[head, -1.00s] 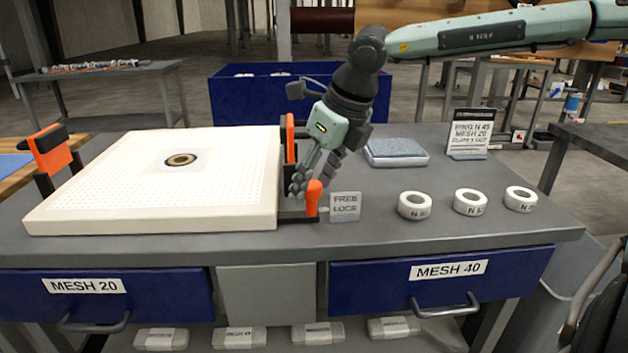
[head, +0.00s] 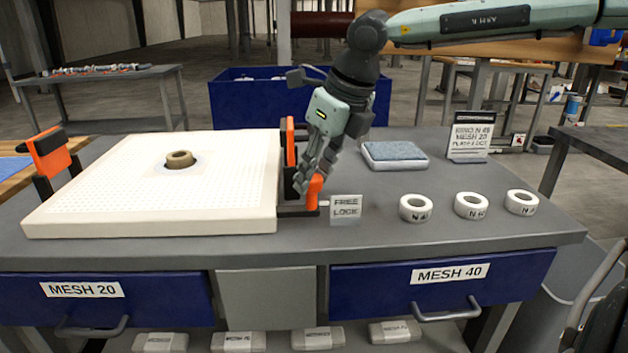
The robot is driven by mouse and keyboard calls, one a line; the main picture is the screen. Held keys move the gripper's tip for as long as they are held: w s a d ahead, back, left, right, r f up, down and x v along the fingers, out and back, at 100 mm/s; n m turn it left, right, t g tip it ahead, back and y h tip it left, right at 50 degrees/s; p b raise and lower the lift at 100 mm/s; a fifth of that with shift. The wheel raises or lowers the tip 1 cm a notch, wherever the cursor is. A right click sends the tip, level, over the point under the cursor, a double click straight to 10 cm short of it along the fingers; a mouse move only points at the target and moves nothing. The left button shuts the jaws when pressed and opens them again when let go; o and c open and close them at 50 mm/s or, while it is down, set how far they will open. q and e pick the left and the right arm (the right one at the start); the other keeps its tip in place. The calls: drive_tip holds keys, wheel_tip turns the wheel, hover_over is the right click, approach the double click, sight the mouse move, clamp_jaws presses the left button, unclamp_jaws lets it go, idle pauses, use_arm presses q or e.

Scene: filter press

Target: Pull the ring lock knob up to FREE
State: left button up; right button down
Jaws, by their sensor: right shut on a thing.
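The orange ring lock knob (head: 313,192) stands at the front right corner of the white perforated plate (head: 110,205). A small FREE / LOCK sign (head: 345,209) is just to its right, with FREE above LOCK. My right gripper (head: 308,181) reaches down from above and is shut on the knob; its fingers hide part of it. The knob's exact level against the sign is hard to read. My left gripper is not in view.
An orange clamp (head: 50,154) is at the plate's left, another orange upright (head: 288,141) behind my fingers. White rings (head: 416,208) stand to the right, a grey-blue pad (head: 394,155) and instruction card (head: 471,136) behind. The bench front between the sign and rings is clear.

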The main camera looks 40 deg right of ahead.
drive_tip(key=c, duration=1.1)
unclamp_jaws()
drive_tip(key=shift+r, duration=0.2)
drive_tip(key=v, duration=1.2)
drive_tip(key=shift+s, duration=0.1)
drive_tip(key=shift+f, duration=0.1)
